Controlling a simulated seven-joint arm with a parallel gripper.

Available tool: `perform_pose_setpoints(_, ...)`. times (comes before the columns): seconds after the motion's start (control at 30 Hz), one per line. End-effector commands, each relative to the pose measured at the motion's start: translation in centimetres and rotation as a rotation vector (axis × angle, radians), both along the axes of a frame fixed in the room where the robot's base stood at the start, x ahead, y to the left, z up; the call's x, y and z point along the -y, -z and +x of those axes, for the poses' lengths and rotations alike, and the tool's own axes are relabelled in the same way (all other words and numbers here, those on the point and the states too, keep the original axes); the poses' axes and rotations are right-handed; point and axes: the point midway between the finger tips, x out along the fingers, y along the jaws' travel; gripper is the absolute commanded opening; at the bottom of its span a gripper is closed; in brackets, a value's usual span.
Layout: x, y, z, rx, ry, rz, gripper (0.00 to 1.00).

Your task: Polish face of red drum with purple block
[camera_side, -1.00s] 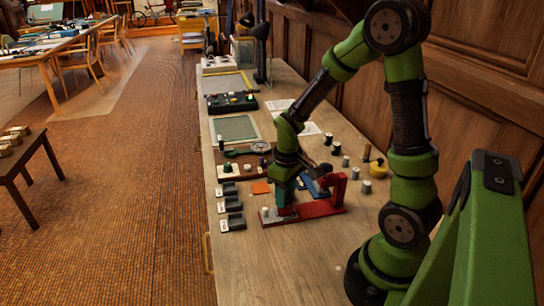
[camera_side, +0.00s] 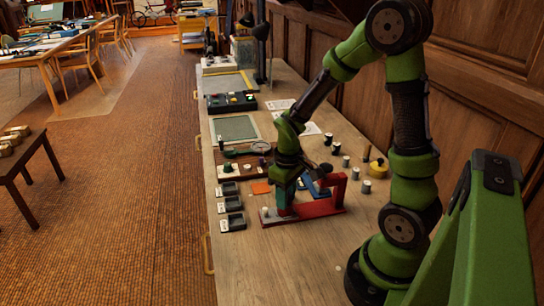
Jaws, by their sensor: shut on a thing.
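My gripper (camera_side: 286,208) points down at the left part of a low red fixture (camera_side: 318,208) on the bench. The fixture has a long base and a red upright at its right end. It is the only large red thing near my gripper; I cannot make out a drum face on it. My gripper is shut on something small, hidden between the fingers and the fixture. I cannot see its colour or whether it touches the red surface. A small dark purple piece (camera_side: 262,162) shows farther back; I cannot tell whether it is a block.
A blue fixture (camera_side: 313,189) stands close behind the red one. Black trays (camera_side: 233,221) line the bench's left edge, with an orange pad (camera_side: 261,188) beside them. Several grey cylinders and a yellow round piece (camera_side: 378,169) stand to the right. The front of the bench is clear.

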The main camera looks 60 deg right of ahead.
Motion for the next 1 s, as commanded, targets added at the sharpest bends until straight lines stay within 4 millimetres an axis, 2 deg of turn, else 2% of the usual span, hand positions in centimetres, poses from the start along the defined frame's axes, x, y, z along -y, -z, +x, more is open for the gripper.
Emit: perform_pose_setpoints(1.0,0.81,-0.05,0.76,0.004,0.000,-0.003,0.03)
